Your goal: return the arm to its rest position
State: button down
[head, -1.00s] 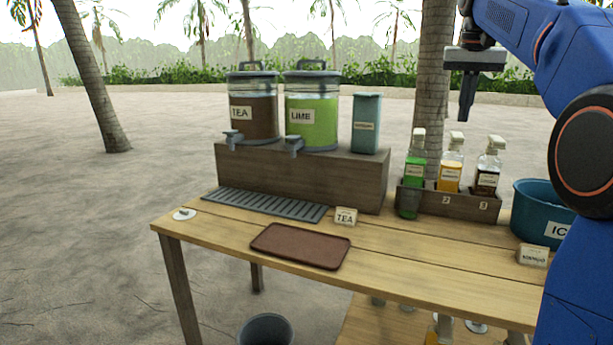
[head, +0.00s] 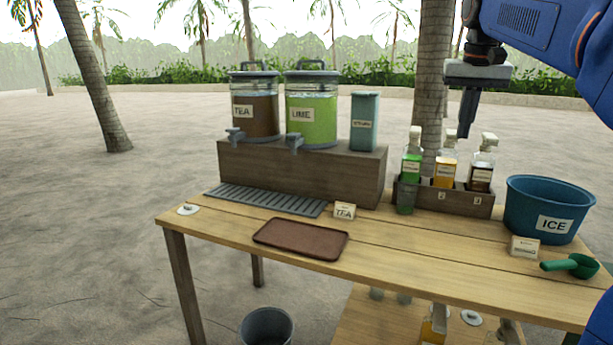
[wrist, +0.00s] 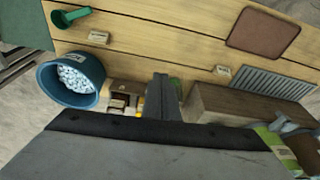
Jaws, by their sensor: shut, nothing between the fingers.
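My gripper (head: 466,128) hangs pointing down in the head view, above and behind the row of syrup bottles. Its fingers are together and hold nothing. My blue arm reaches in from the upper right. In the wrist view the shut fingers (wrist: 165,98) show in the middle, with the table beyond them. The gripper appears clear of the bottles and of the table, touching nothing that I can see.
On the table (head: 430,270) stand a bottle rack (head: 455,203), a blue ice tub (head: 520,212), a green scoop (head: 572,266), a brown tray (head: 300,239), and tea (head: 256,110) and lime (head: 312,112) dispensers on a riser (head: 290,172). A bin (head: 266,328) stands below.

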jog(key=s+a+f+n, duration=0.1)
jog(key=s+a+f, duration=0.1)
jog(key=s+f, duration=0.8)
jog(key=s+a+f+n+t, duration=0.1)
jog(key=s+a+f, duration=0.2)
jog(key=s+f, duration=0.8)
jog(key=s+a+f+n+t, duration=0.1)
jog(key=s+a+f, duration=0.2)
jog(key=s+f, duration=0.7)
notch_tip(320, 180, down, 4)
jog(key=shift+s+r+n+y, duration=0.1)
jog(key=shift+s+n+y, duration=0.15)
jog(key=shift+n+y, duration=0.15)
